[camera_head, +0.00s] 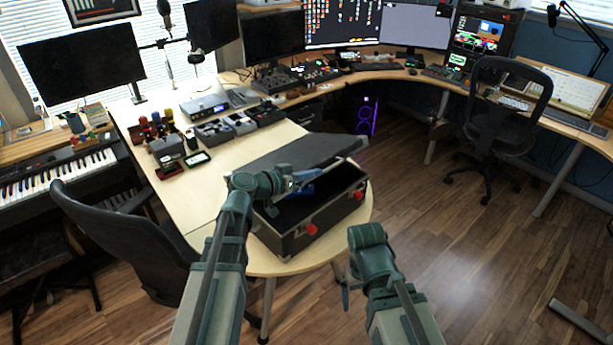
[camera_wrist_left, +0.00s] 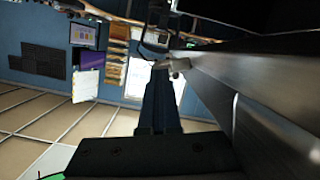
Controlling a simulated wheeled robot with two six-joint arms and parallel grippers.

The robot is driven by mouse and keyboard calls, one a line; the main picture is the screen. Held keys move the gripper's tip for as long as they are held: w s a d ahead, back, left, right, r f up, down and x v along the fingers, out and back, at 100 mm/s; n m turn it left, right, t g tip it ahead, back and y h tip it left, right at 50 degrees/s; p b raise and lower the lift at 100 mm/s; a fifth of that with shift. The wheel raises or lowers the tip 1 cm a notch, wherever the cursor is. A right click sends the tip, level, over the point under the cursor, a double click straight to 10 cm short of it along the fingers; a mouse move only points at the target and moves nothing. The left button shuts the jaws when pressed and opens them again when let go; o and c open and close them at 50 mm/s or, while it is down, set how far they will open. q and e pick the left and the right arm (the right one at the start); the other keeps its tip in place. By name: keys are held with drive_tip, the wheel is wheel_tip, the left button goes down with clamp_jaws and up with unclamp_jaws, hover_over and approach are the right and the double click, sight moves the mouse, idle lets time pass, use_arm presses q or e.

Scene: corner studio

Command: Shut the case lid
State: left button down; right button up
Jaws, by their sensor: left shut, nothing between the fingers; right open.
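The black case (camera_head: 325,220) with red latches sits on the rounded end of the wooden table. Its dark lid (camera_head: 305,150) is raised at a low slant, hinged at the far side, with the dark interior partly visible. My left gripper (camera_head: 308,183) is at the case opening, below the lid's raised edge; its fingers are shut and empty. Whether it touches the lid is unclear. In the left wrist view, a dark finger (camera_wrist_left: 160,105) shows beside a large grey metal-edged surface, likely part of the case. My right gripper (camera_head: 346,290) is open, low in front of the case.
A black office chair (camera_head: 125,245) stands left of the table, near my left arm. Small boxes and devices (camera_head: 225,128) sit farther back on the table.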

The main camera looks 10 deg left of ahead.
use_arm(q)
drive_tip(key=s+d+f+m+b, duration=0.2)
drive_tip(key=d+f+b, duration=0.1)
drive_tip(key=f+b, duration=0.8)
drive_tip(key=shift+f+t+y, duration=0.3)
drive_tip(key=shift+f+y, duration=0.1)
drive_tip(key=shift+f, duration=0.05)
drive_tip(key=shift+s+f, duration=0.1)
drive_tip(key=shift+s, duration=0.15)
drive_tip(key=shift+d, duration=0.1)
